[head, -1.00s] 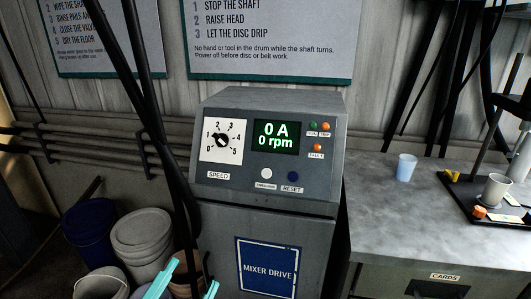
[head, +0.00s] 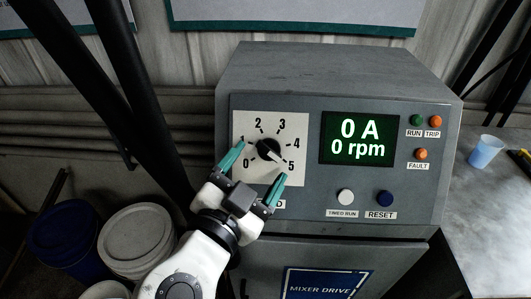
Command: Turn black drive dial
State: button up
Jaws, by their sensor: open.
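The black drive dial (head: 268,149) sits on a white square scale plate (head: 297,122) marked 0 to 5, at the upper left of the mixer drive panel. A pale pointer line on the dial seems to slant down right toward the 5. My gripper (head: 257,167) is open, with its teal fingers spread just below and to either side of the dial. Nothing is between the fingers. I cannot tell whether either finger touches the panel. The display (head: 358,138) reads 0 A and 0 rpm. The gripper covers most of the label under the plate.
A white timed-run button (head: 346,197) and blue reset button (head: 384,199) are right of my gripper. Green and orange lamps (head: 421,154) are at the panel's right. Buckets (head: 137,240) stand lower left. A cup (head: 486,151) is on the right bench.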

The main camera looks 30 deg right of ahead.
aim_at(266, 155)
jog(key=shift+x, duration=1.75)
jog(key=shift+c, duration=0.4)
jog(key=c, duration=1)
jog(key=shift+o, duration=0.2)
jog(key=shift+s+n, duration=0.1)
jog(key=shift+n, duration=0.2)
